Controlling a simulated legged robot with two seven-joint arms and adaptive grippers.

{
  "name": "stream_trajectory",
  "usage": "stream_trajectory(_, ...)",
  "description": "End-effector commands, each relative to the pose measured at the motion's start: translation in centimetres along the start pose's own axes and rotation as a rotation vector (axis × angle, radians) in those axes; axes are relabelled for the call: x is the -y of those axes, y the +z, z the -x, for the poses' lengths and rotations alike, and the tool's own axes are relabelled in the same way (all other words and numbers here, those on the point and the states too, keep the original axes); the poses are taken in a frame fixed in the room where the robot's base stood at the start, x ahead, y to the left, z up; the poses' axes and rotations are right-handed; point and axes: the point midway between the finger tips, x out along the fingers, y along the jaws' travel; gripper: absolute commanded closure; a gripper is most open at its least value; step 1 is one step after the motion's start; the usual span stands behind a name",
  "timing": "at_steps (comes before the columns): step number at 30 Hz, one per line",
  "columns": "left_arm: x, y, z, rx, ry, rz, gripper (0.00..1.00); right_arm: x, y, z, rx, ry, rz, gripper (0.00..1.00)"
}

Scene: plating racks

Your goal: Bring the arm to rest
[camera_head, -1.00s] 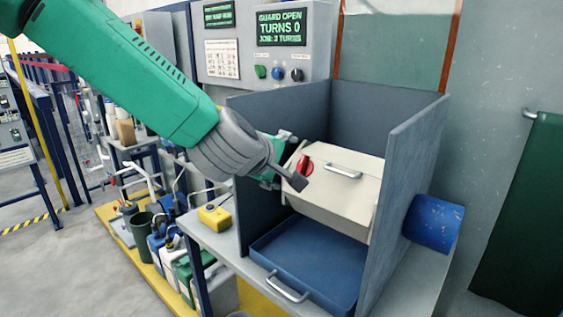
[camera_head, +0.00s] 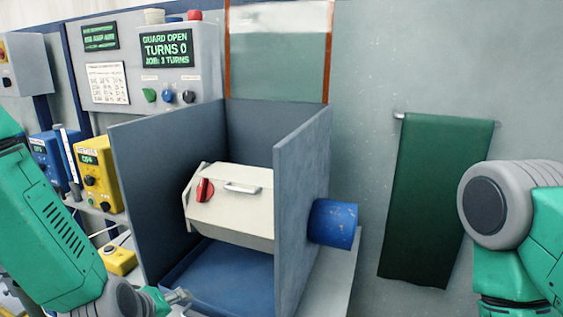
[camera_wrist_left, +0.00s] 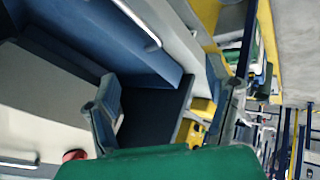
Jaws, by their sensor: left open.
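My left arm (camera_head: 48,235) comes in from the left of the head view and hangs low. Its gripper (camera_head: 172,298) is at the bottom edge, partly cut off, in front of the left wall of the grey box. In the left wrist view my left gripper (camera_wrist_left: 165,108) is open, its fingers wide apart, with nothing between them. My right arm (camera_head: 520,230) shows at the right edge of the head view, bent. Its gripper is out of view.
A cream barrel (camera_head: 235,207) with a red knob (camera_head: 205,190) sits between the grey walls (camera_head: 303,205) above a blue tray (camera_head: 225,275). A blue cylinder (camera_head: 333,223) juts out right. A green cloth (camera_head: 437,200) hangs on the wall. The panel (camera_head: 166,48) reads "GUARD OPEN, TURNS 0".

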Motion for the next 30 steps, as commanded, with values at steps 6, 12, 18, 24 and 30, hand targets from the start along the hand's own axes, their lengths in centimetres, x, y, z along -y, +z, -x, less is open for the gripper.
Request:
stream_trajectory(6, 13.8, 10.4, -1.3, 0.248, -0.178, -0.405, 0.28, 0.0, 0.0, 0.0, 0.000, 0.000, 0.000, 0.60)
stream_trajectory(12, 23.1, 17.1, 1.3, 0.483, -0.248, -0.687, 0.28, 0.0, 0.0, 0.0, 0.000, 0.000, 0.000, 0.60)
stream_trajectory(18, 26.8, 19.5, 3.2, 0.594, -0.259, -0.802, 0.28, 0.0, 0.0, 0.0, 0.000, 0.000, 0.000, 0.60)
stream_trajectory(24, 27.0, 19.7, 3.3, 0.602, -0.259, -0.810, 0.28, 0.0, 0.0, 0.0, 0.000, 0.000, 0.000, 0.60)
stream_trajectory(30, 26.9, 19.7, 3.3, 0.600, -0.259, -0.808, 0.28, 0.0, 0.0, 0.0, 0.000, 0.000, 0.000, 0.60)
